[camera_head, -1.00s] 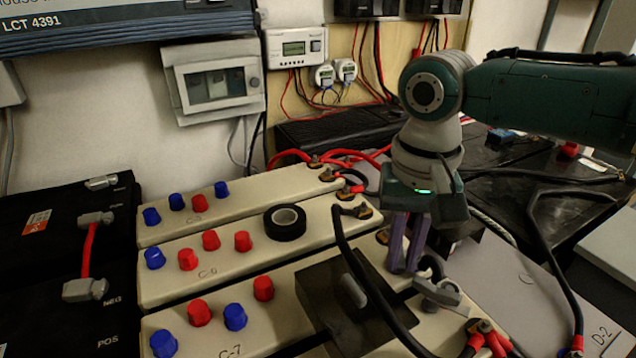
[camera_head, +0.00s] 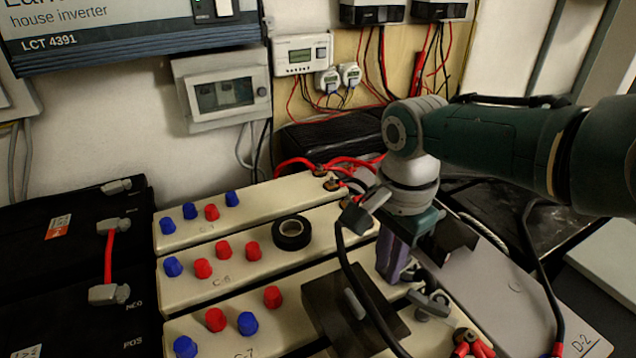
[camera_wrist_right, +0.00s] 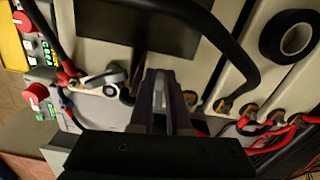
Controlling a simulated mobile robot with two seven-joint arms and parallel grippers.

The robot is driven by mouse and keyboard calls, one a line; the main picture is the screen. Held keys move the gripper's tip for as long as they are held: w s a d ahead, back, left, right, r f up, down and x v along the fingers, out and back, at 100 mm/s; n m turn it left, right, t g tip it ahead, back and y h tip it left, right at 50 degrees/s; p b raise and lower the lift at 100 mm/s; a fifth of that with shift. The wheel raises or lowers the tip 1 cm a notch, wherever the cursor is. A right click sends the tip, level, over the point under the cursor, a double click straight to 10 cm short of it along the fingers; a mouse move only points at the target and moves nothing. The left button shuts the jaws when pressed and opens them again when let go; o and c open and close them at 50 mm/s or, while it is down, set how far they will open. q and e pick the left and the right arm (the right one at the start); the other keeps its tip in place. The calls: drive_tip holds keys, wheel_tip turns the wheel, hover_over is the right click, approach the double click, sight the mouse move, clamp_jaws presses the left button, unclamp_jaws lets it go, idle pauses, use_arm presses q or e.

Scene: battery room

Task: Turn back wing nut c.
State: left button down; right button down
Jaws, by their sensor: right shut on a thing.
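My right gripper (camera_head: 392,275) points down at the right end of the front cream battery (camera_head: 275,325), marked C-7. Its purple-grey fingers are closed together and also show in the right wrist view (camera_wrist_right: 160,88). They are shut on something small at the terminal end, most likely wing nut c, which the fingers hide. A grey metal clamp (camera_head: 430,303) sits just right of the fingertips; it also shows in the wrist view (camera_wrist_right: 102,80). My left gripper is in neither view.
A thick black cable (camera_head: 352,265) arcs just left of the fingers. A dark block (camera_head: 330,292) lies on the front battery. A roll of black tape (camera_head: 292,232) and several red and blue caps (camera_head: 215,319) stand on the batteries. A grey D-2 battery (camera_head: 500,305) is at right.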

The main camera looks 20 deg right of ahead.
sight(386, 268)
drive_tip(key=shift+w+m, duration=0.15)
drive_tip(key=shift+m, duration=0.75)
drive_tip(key=c, duration=0.9)
unclamp_jaws()
wheel_tip(386, 268, up, 10)
drive_tip(key=p, duration=0.7)
